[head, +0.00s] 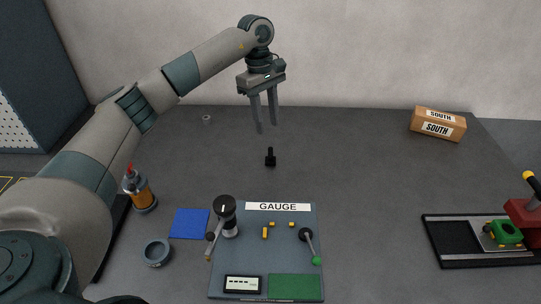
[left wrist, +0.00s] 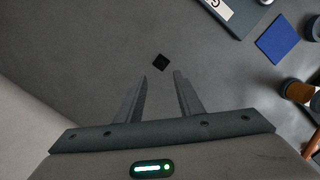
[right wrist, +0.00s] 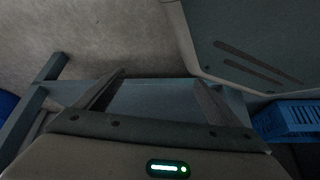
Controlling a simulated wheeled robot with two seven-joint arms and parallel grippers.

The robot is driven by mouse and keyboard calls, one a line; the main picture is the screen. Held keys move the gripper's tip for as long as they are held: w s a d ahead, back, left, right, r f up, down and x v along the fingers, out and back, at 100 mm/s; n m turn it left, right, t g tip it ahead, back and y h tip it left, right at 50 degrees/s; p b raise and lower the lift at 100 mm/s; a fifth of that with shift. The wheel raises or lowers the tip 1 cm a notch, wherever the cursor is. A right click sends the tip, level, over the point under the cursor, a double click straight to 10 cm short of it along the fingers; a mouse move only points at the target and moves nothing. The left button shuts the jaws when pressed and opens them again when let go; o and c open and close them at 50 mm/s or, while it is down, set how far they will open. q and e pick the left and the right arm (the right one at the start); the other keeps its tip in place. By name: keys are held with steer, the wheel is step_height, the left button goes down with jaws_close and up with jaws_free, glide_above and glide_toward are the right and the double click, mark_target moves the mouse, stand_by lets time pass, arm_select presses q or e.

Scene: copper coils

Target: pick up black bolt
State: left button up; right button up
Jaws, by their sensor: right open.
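The black bolt (head: 270,158) stands upright on the grey table, behind the gauge board in the head view.
The gauge board (head: 266,262) with levers lies in front of the bolt. A blue square (head: 189,223), a round cup (head: 157,252) and an orange bottle (head: 140,191) are left. A SOUTH box (head: 438,124) and a black tray (head: 450,262) are right. The table around the bolt is clear.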

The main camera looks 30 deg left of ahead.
mark_target(270, 148)
arm_select(q)
steer(key=f, duration=0.1)
steer(key=f+p, duration=0.1)
steer(key=f, duration=0.3)
steer(key=shift+s+d+f, duration=0.15)
steer(key=shift+d, duration=0.25)
arm_select(e)
steer(key=shift+g+h, duration=0.3)
steer(key=shift+g, duration=0.5)
steer(key=s, duration=0.1)
steer(key=s+d+f, duration=0.1)
steer(key=s, duration=0.1)
steer(key=s+d, duration=0.1)
steer(key=s, duration=0.1)
steer(key=shift+s+d+f, duration=0.1)
steer(key=shift+s+f, duration=0.05)
steer(key=shift+f, duration=0.1)
